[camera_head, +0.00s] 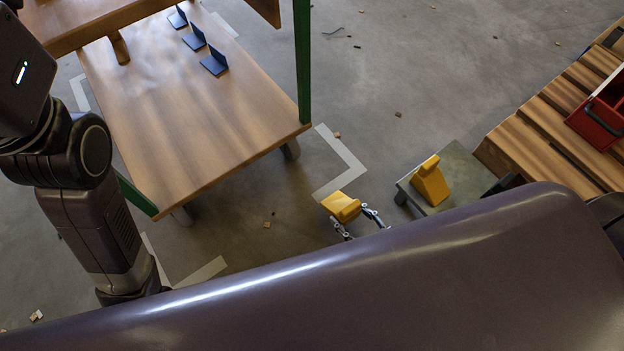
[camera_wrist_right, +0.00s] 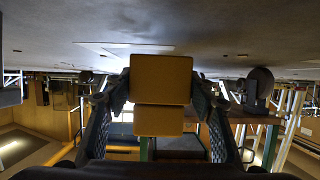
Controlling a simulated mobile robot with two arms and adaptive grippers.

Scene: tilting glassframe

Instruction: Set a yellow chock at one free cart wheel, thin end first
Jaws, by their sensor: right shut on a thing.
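A yellow chock (camera_head: 342,206) is held over the floor by my right gripper (camera_head: 354,216), whose fingers are closed on its sides. In the right wrist view the chock (camera_wrist_right: 160,80) fills the middle between both fingers. A second yellow chock (camera_head: 430,186) rests on a low grey stand to the right. The wooden cart (camera_head: 190,100) is at left, with dark wheels partly showing under its front right corner (camera_head: 290,150) and front left corner (camera_head: 182,215). The held chock is apart from both. A dark wheel (camera_wrist_right: 260,82) shows right of the chock in the wrist view. My left gripper is out of view.
The low grey stand (camera_head: 462,172) is beside a slatted wooden pallet (camera_head: 545,135) with a red box (camera_head: 602,115). Pale floor markings (camera_head: 342,165) lie near the cart corners. Small debris dots the floor. Several dark blue brackets (camera_head: 214,62) stand on the cart.

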